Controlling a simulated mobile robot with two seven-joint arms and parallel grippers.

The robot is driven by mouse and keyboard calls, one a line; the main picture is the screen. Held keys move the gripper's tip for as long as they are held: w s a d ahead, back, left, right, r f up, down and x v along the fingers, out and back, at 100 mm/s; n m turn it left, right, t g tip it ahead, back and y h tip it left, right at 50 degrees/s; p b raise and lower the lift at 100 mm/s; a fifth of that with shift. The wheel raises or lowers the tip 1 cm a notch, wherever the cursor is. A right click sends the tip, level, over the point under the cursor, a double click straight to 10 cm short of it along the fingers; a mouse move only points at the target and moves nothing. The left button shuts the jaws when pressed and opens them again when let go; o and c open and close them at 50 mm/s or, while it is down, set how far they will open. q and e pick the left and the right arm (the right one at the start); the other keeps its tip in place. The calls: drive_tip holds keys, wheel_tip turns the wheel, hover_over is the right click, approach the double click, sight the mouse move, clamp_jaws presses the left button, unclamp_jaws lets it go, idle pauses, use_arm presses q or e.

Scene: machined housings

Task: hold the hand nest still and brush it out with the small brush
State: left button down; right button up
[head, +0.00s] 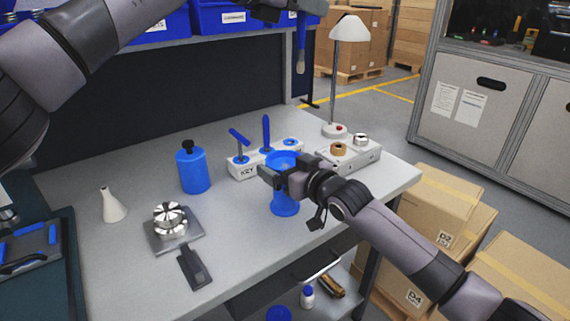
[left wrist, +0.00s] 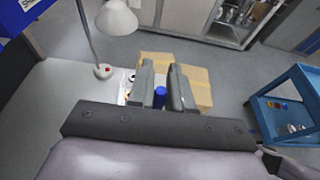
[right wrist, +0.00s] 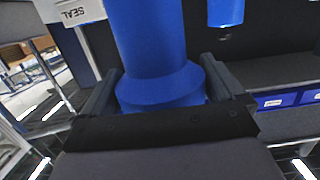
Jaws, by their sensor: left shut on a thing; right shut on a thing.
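The blue hand nest (head: 285,206) is a cup with a flared upper part and round foot. It appears to stand upright near the table's right front. My right gripper (head: 272,175) is shut on it; the nest (right wrist: 155,45) fills the middle of the right wrist view, upside down. The small brush (head: 301,45) has a blue body and hangs pointing down, high above the table's back edge. My left gripper (head: 298,8) is shut on it, well above and apart from the nest. In the left wrist view, a bit of blue brush (left wrist: 160,97) shows between the fingers.
Behind the nest stands a white rack (head: 240,171) with blue-handled tools. A lamp (head: 336,130) and a grey block (head: 358,158) stand right of it. A blue bottle (head: 193,172), white cone (head: 113,206) and metal fixture (head: 172,233) stand left. The front middle is mostly clear.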

use_arm(q)
drive_tip(key=w+a+f, duration=0.2)
drive_tip(key=a+f, duration=0.2)
drive_tip(key=f, duration=0.9)
drive_tip(key=shift+s+d+f, duration=1.2)
drive_tip(key=shift+s+f, duration=0.35)
drive_tip(key=shift+f, duration=2.1)
drive_tip(key=w+a+r, duration=0.2)
drive_tip(key=w+r, duration=0.1)
drive_tip(key=r, duration=0.5)
drive_tip(key=shift+a, duration=0.15)
drive_tip(key=shift+w, duration=0.1)
